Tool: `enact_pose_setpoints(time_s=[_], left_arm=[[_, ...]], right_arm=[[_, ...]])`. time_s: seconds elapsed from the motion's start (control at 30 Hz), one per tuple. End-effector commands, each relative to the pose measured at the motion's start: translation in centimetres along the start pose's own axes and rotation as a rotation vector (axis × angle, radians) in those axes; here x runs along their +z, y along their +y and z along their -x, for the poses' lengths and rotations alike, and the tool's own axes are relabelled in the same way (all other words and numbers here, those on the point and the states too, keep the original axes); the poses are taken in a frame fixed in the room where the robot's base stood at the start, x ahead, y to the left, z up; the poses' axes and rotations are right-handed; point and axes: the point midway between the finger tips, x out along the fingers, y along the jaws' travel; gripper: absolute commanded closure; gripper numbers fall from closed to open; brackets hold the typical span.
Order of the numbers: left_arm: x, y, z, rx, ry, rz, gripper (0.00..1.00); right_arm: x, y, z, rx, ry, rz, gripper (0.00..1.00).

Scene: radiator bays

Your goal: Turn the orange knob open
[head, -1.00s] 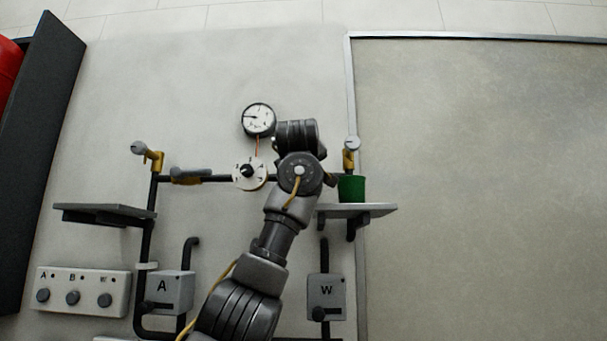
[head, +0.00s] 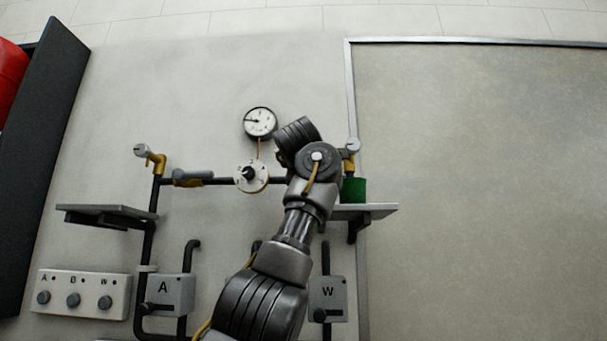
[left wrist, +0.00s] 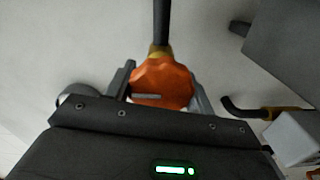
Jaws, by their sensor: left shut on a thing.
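The orange knob (left wrist: 162,82) shows in the left wrist view, on a dark pipe with a brass collar. A pale slot mark on its face lies about level in that view. My left gripper (left wrist: 163,90) has one finger on each side of the knob and is shut on it. In the head view my left arm hides the knob and the gripper's fingers. My right gripper is in neither view.
A round gauge (head: 260,122) and a white numbered dial (head: 251,176) are just left of my arm. A green cup (head: 353,190) stands on the right shelf (head: 372,210). Boxes A (head: 170,288) and W (head: 327,297) and a switch panel (head: 82,293) are lower. The board at right is bare.

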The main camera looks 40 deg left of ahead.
Motion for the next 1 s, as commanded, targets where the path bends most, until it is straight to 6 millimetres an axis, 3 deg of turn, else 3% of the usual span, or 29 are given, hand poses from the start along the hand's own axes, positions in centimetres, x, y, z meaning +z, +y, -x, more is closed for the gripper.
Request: enact_pose_setpoints(time_s=[0.67,0.7,0.83,1.0], left_arm=[[0.21,-0.31,-0.13,-0.007,-0.004,0.061,0.69],[0.2,-0.3,-0.13,-0.006,-0.003,0.061,0.42],[0.13,-0.23,-0.1,-0.004,-0.002,0.061,0.25],[0.06,-0.13,-0.05,-0.002,-0.001,0.06,0.24]], right_arm=[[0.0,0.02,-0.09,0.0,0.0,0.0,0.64],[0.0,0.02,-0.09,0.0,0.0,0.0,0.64],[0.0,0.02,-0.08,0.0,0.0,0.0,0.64],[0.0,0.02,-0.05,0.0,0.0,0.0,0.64]])
